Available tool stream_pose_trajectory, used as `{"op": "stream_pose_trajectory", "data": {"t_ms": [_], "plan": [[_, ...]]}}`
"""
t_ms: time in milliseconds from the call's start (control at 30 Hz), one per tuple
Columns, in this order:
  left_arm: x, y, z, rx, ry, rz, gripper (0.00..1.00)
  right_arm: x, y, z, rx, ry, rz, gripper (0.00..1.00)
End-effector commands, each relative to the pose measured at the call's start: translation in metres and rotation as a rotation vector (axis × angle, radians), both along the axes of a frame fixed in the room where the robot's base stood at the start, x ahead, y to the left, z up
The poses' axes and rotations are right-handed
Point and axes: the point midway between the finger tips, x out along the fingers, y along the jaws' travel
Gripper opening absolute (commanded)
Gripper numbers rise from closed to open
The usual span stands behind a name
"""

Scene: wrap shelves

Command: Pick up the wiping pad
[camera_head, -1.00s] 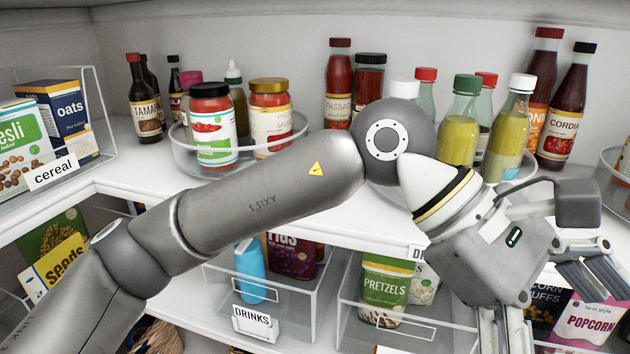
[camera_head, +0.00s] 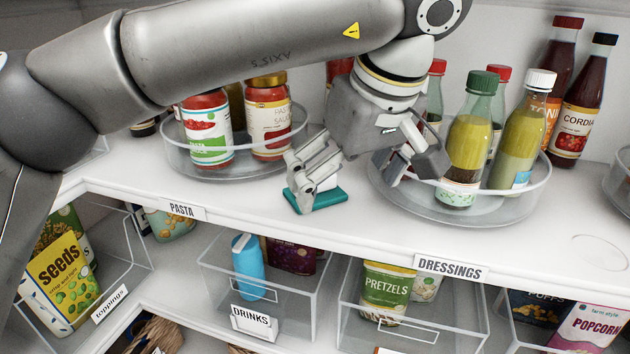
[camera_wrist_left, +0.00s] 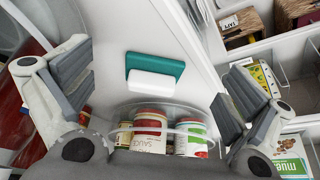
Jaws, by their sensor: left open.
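The wiping pad (camera_head: 325,197), a teal slab with a white block on top, lies on the white shelf between the two round trays. In the left wrist view the pad (camera_wrist_left: 166,67) shows whole, lying beyond my finger ends and between them. My left gripper (camera_head: 355,172) is open and empty, pointing down at the shelf. One finger overlaps the pad in the head view, and the other is near the right round tray. I cannot tell from these frames whether a finger touches the pad. My right gripper is not in view.
The right round tray (camera_head: 437,215) holds dressing bottles, close to my right-hand finger. The left round tray (camera_head: 240,172) holds sauce jars. Clear shelf surface lies in front of the pad, up to the edge with the dressings label (camera_head: 450,268). Clear bins stand below.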

Motion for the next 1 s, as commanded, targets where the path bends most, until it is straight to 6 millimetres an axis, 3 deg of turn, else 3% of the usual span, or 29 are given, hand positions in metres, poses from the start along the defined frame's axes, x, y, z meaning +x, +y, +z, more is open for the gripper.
{"op": "stream_pose_trajectory", "data": {"t_ms": [100,367,500,733,1000], "plan": [[0.019,0.010,0.002,-0.002,0.002,0.003,1.00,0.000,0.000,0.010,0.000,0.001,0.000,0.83],[0.036,0.018,0.001,-0.003,0.001,-0.001,1.00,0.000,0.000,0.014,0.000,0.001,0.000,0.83],[0.054,0.028,0.002,-0.002,0.003,0.003,1.00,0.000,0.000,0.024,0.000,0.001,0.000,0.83],[0.067,0.034,-0.036,-0.001,0.004,-0.002,1.00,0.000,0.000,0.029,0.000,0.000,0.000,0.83],[0.071,0.036,-0.047,-0.002,0.001,-0.002,1.00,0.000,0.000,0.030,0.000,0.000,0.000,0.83]]}}
